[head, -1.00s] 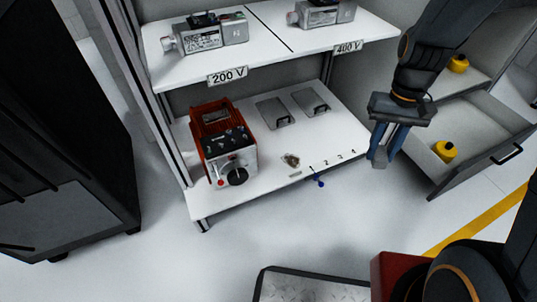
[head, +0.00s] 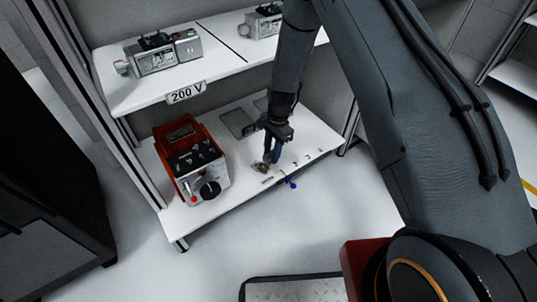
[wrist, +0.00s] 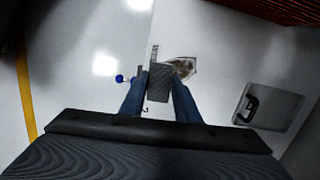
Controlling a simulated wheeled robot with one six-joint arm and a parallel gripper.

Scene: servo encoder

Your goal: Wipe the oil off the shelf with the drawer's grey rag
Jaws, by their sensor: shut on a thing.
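My gripper (head: 270,158) is over the front part of the lower white shelf (head: 226,205), pointing down. In the wrist view its blue fingers (wrist: 158,85) are shut on a dark grey textured rag (wrist: 160,80). The brownish oil patch (wrist: 183,67) shows just beyond and beside the rag in the wrist view. In the head view the oil (head: 258,167) is close to the fingertips and partly covered by them. I cannot tell whether the rag touches the shelf or the oil.
A red and grey device (head: 185,160) stands on the shelf left of my gripper. A grey plate with a handle (head: 240,122) lies behind. A blue item (head: 290,183) is at the front edge, near printed numbers. The upper shelf (head: 125,88) overhangs the back.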

